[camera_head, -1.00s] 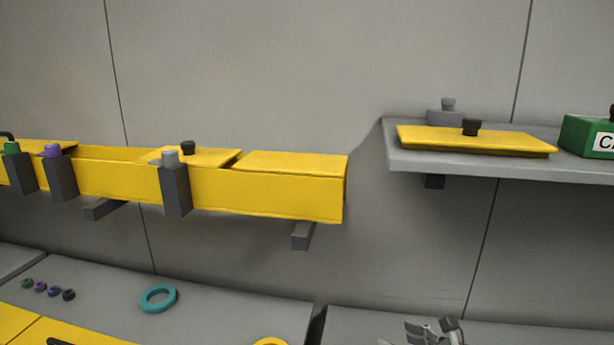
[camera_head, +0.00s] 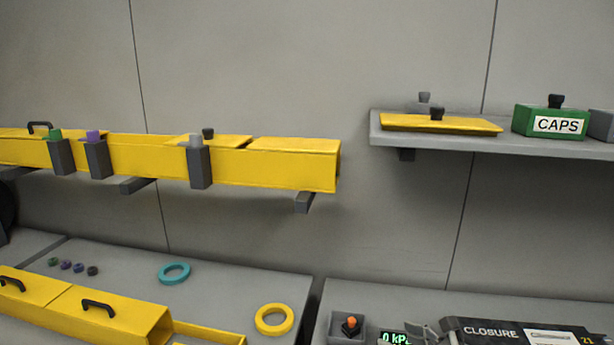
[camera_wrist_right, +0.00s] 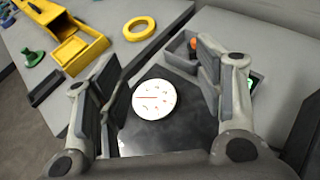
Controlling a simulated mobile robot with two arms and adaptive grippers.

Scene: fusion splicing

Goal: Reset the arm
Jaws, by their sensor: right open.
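My right gripper (camera_wrist_right: 160,75) fills much of the right wrist view. Its two fingers stand wide apart, with nothing between the pads. Beyond and below them is a round white disc (camera_wrist_right: 154,99) with small markings, on a dark surface; the fingers do not appear to touch it. In the head view, a small grey part at the bottom edge is cut off, and I cannot tell whether it is my gripper. My left gripper is in neither view.
Yellow ducting (camera_head: 265,163) runs along the wall. A shelf (camera_head: 590,149) at right holds a yellow lid (camera_head: 440,124) and a green CAPS box (camera_head: 550,122). On the bench are a teal ring (camera_head: 174,273), a yellow ring (camera_head: 274,319) and a CLOSURE case (camera_head: 510,334).

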